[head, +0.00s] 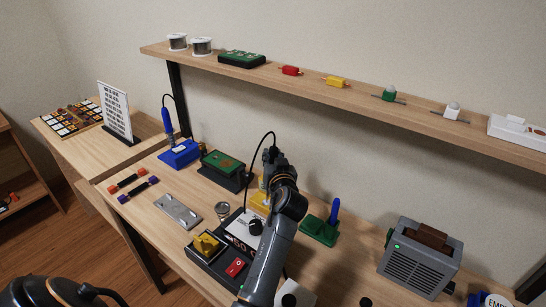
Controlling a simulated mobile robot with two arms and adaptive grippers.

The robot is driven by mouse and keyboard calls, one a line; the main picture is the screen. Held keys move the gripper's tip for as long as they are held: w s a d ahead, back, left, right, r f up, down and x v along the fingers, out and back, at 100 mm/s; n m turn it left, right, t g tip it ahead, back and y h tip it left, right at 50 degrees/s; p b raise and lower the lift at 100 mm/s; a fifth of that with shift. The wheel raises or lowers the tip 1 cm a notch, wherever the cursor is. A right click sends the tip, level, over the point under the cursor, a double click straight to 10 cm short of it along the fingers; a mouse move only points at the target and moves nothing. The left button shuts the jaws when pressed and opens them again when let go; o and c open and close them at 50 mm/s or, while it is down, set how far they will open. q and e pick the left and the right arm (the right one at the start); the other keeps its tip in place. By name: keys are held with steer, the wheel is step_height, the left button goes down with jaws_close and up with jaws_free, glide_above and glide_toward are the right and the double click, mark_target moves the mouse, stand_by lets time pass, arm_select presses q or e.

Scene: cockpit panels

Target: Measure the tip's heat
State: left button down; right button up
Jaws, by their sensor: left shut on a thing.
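My left gripper (272,160) is over the middle of the bench. It is shut on what looks like the soldering iron, which is mostly hidden behind the fingers; a black cable loops up beside it. A yellow stand (259,203) shows just below, partly covered by my arm. I cannot tell whether the iron is in it. I cannot pick out the tip. My right gripper is not in view.
A blue stand (180,155) holds a blue-handled tool, left of a green circuit board holder (223,168). A metal plate (178,211) and small tin (222,210) lie in front. A green stand (319,231) and grey vented box (418,258) are right. A shelf (360,95) runs behind.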

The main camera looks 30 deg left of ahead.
arm_select(q)
step_height(320, 180, up, 7)
steer(key=p, duration=0.5)
stand_by(0.3)
